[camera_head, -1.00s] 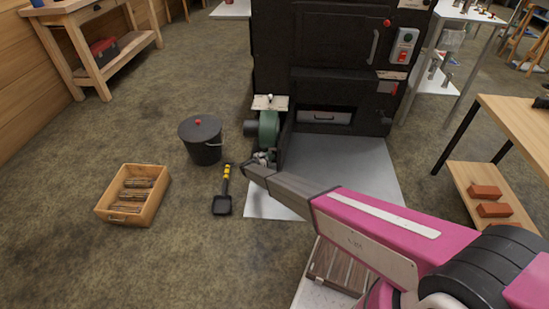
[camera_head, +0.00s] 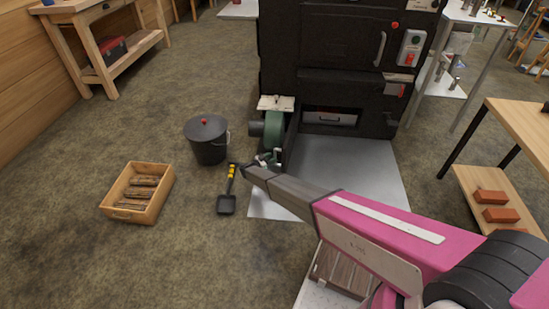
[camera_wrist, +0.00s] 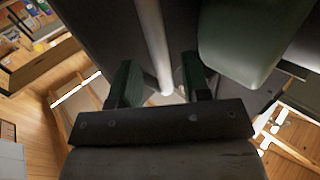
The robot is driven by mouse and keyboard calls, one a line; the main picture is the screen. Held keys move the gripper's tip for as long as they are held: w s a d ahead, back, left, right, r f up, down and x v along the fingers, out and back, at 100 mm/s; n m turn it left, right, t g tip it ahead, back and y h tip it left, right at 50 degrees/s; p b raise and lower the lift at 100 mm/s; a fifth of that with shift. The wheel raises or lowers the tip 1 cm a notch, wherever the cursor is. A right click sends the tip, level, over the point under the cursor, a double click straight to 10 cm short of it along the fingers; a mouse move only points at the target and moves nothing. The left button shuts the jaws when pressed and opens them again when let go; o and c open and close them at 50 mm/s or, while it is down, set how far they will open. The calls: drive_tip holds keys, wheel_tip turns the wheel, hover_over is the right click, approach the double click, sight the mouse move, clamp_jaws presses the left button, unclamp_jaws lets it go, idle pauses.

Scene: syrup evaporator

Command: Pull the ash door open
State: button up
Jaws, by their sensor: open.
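The ash door (camera_head: 292,138) is a dark panel low on the black evaporator's front. It stands swung out at the left of its opening, seen nearly edge-on. The opening shows a grey ash pan (camera_head: 330,118) with a handle. My gripper (camera_head: 268,158) is low at the door's outer end, beside the green blower. In the wrist view my gripper (camera_wrist: 160,82) has its two green-padded fingers apart. A pale round handle bar (camera_wrist: 152,40) runs between them in front of a dark panel. Whether either finger touches the bar I cannot tell.
The green blower (camera_head: 274,130) is close by the gripper; its green body (camera_wrist: 240,40) also fills the wrist view's upper right. A lidded black bucket (camera_head: 207,147), a shovel (camera_head: 227,203) and a wood crate (camera_head: 118,214) are to the left.

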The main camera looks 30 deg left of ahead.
drive_tip(key=v, duration=0.7)
drive_tip(key=shift+s, duration=0.35)
drive_tip(key=shift+a, duration=0.15)
drive_tip(key=shift+s, duration=0.1)
